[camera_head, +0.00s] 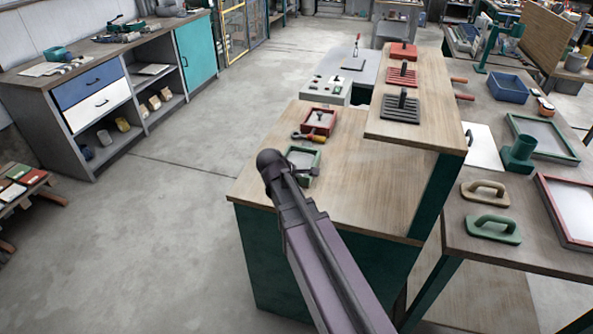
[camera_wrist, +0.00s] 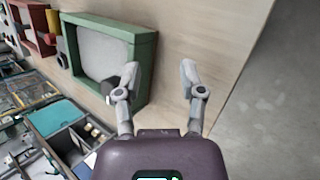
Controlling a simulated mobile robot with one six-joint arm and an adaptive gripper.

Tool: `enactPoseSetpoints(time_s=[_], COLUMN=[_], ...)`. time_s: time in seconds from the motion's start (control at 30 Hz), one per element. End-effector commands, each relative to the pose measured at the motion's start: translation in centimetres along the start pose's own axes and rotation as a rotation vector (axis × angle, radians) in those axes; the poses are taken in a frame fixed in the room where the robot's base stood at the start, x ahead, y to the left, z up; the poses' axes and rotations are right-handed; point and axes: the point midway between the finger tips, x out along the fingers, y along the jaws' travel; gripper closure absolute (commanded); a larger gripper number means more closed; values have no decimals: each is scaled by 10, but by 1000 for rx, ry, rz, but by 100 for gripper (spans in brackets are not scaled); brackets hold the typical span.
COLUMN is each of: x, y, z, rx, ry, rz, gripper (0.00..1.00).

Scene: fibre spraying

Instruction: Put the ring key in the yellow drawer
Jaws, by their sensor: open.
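My gripper (camera_wrist: 159,72) is open and empty in the wrist view, its two fingers apart over the bare wooden top of a bench. A green-framed tray with a grey inside (camera_wrist: 100,50) lies just left of the fingers, and a small dark piece shows by the left fingertip. The ring key is not clearly recognisable in either view. No yellow drawer shows; the visible drawers are blue (camera_head: 88,84) and white (camera_head: 97,106).
A raised wooden shelf (camera_head: 420,128) with red and black gridded pieces stands at the bench's right. A side table with green (camera_head: 493,229) and tan (camera_head: 484,193) handled floats is beyond. Open floor (camera_head: 150,220) lies between the bench and the left cabinet.

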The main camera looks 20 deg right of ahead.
Motion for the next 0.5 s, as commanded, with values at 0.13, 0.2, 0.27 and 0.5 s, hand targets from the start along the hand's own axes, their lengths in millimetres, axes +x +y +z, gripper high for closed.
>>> enactPoseSetpoints(time_s=[0.13, 0.2, 0.27, 0.5], x=[2, 1, 0, -8], y=[-39, -56, -70, -111], z=[6, 7, 8, 8], rx=[252, 378, 479, 790], ry=[53, 71, 82, 87], rz=[-127, -196, -253, -446], gripper=[49, 49, 49, 49])
